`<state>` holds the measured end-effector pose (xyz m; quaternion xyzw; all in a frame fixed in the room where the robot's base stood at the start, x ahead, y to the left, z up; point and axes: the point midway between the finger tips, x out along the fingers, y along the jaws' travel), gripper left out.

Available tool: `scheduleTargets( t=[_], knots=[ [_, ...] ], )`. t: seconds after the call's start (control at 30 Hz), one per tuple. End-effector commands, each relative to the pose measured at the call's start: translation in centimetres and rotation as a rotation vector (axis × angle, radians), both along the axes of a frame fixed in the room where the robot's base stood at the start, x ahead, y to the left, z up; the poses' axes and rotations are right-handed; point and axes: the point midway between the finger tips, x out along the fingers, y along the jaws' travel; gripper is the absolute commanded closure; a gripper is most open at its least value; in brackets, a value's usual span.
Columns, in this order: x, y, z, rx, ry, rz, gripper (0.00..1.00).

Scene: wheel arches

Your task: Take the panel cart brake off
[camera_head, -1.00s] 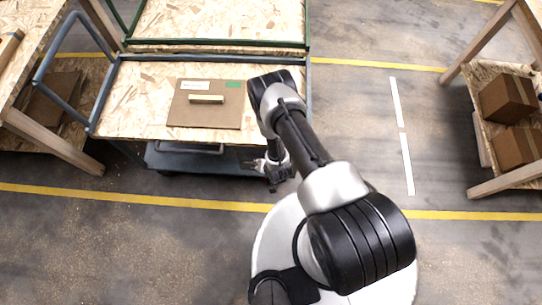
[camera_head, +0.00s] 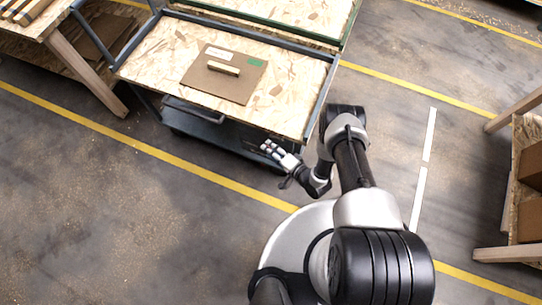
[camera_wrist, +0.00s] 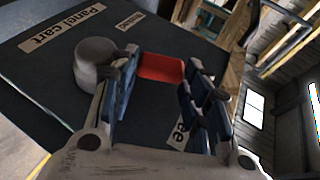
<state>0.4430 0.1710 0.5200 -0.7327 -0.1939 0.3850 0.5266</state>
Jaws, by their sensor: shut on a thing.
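The panel cart (camera_head: 130,70) stands ahead, left of my arm, in the head view. My gripper (camera_head: 268,148) is low at its front side, near the right end. In the wrist view, a dark plate (camera_wrist: 45,75) carries a "Panel cart" label (camera_wrist: 62,27) and a smaller label (camera_wrist: 131,22) too blurred to read surely. A grey round hub (camera_wrist: 95,62) sits by the left finger. A red brake handle (camera_wrist: 160,67) lies between the fingertips of my gripper (camera_wrist: 158,85), which is shut on it. Another label (camera_wrist: 184,135), ending in "ee", is partly hidden by the right finger.
A brown board (camera_head: 222,82) with a light wooden strip lies on the cart top. Wooden benches stand at the upper left (camera_head: 75,65) and right (camera_head: 500,254), the right one with boxes (camera_head: 530,165). Floor at the lower left is clear, crossed by a yellow line (camera_head: 150,150).

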Motion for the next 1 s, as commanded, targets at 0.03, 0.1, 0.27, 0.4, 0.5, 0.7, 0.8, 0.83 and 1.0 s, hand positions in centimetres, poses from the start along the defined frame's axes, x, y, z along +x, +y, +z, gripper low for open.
scheduleTargets(
  t=[0.03,0.1,0.27,0.4,0.5,0.7,0.8,0.83,1.0],
  knots=[
    [0.12,-0.18,-0.11,0.028,-0.011,0.0,1.0],
    [0.24,-0.3,-0.06,0.059,-0.021,0.002,1.0],
    [0.41,-0.51,-0.02,0.112,-0.038,0.003,1.0],
    [0.45,-0.61,0.01,0.137,-0.046,0.004,1.0],
    [0.52,-0.66,0.03,0.143,-0.049,0.004,1.0],
    [0.56,-0.66,0.06,0.146,-0.05,0.004,1.0],
    [0.58,-0.66,0.06,0.146,-0.051,0.004,1.0],
    [0.57,-0.65,0.06,0.146,-0.051,0.004,1.0],
    [0.57,-0.66,0.04,0.145,-0.05,0.004,0.48]
  ],
)
